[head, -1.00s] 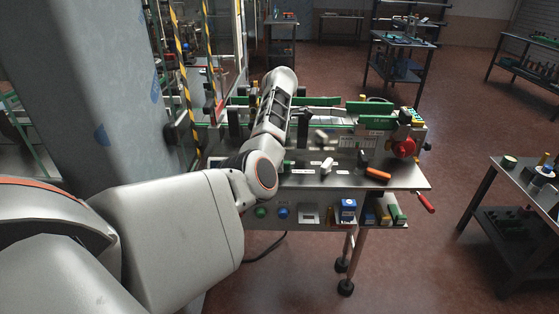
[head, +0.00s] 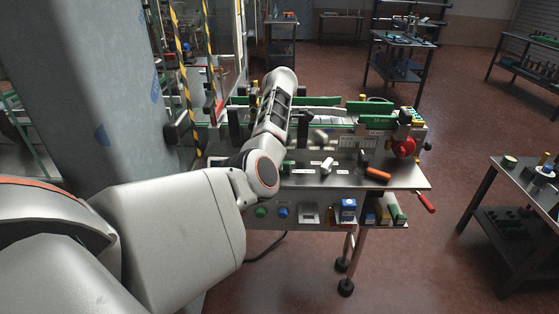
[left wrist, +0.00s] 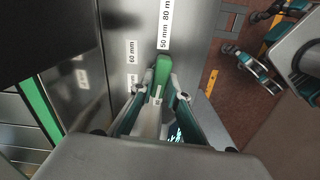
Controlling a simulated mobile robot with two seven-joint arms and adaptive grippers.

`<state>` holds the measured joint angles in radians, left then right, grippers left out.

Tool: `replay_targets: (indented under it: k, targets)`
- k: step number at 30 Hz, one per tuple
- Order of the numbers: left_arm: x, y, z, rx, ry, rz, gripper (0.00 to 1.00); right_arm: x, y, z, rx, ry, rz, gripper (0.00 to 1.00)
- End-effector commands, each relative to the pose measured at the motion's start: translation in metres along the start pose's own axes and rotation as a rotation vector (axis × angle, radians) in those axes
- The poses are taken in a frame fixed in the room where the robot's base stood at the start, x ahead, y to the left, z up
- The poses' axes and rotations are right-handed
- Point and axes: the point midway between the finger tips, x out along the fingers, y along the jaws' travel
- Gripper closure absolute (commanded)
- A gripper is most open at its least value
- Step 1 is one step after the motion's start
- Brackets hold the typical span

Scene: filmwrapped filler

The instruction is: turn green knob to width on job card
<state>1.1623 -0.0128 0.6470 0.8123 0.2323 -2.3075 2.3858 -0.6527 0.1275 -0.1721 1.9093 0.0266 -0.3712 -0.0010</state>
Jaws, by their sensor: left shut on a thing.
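The green knob (left wrist: 161,70) shows in the left wrist view as a long, rounded green handle beside the printed width labels. My left gripper (left wrist: 162,94) is shut on it, with one fingertip at each side of the handle. Labels reading 60 mm (left wrist: 131,53), 50 mm and 80 mm (left wrist: 165,22) stand on the grey metal around it. In the head view my left arm reaches over the machine table (head: 405,180), and its forearm hides the gripper. I cannot make out a job card. My right gripper is in neither view.
On the table are a white handle (head: 327,166), an orange handle (head: 378,174) and a red round part (head: 403,148). A red crank (head: 425,202) sticks out at the right. A striped post (head: 184,75) stands close left of my arm.

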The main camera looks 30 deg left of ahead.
Motion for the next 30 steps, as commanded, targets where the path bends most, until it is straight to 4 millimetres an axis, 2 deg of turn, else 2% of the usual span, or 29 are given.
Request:
replay_targets:
  k: [30]
  targets:
    - [-0.0003, 0.0036, 0.0029, 0.937, -0.003, 0.001, 1.00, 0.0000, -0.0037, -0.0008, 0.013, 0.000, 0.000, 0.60]
